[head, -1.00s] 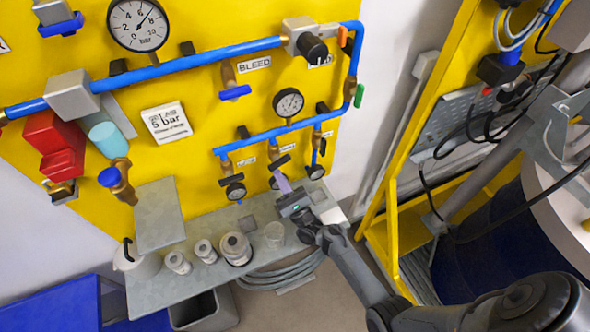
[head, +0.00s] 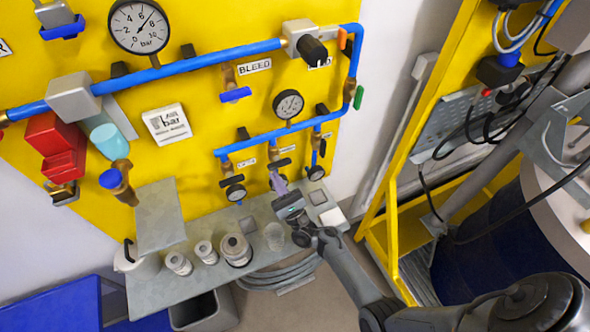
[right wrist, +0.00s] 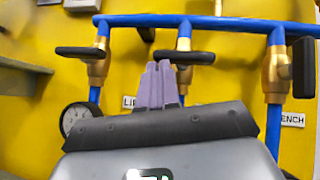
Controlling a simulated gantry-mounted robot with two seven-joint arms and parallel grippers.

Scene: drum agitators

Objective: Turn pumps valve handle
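Three small valves with black bar handles sit on the blue pipe branches. The middle handle (head: 280,162) lies crosswise to its pipe; it also shows in the right wrist view (right wrist: 190,58). The left handle (head: 232,181) is crosswise too, and the right handle (head: 323,147) runs along its pipe. My right gripper (head: 280,184) is just below the middle valve. Its purple fingers (right wrist: 161,84) are together, with tips just under the left end of the middle handle; I cannot tell whether they touch. The middle label is hidden. My left gripper is out of view.
A grey shelf (head: 218,260) below the valves holds several jars, a clear cup (head: 274,236) and a white block. A small gauge (head: 288,104) sits above the valves. A yellow frame (head: 400,200) stands to the right.

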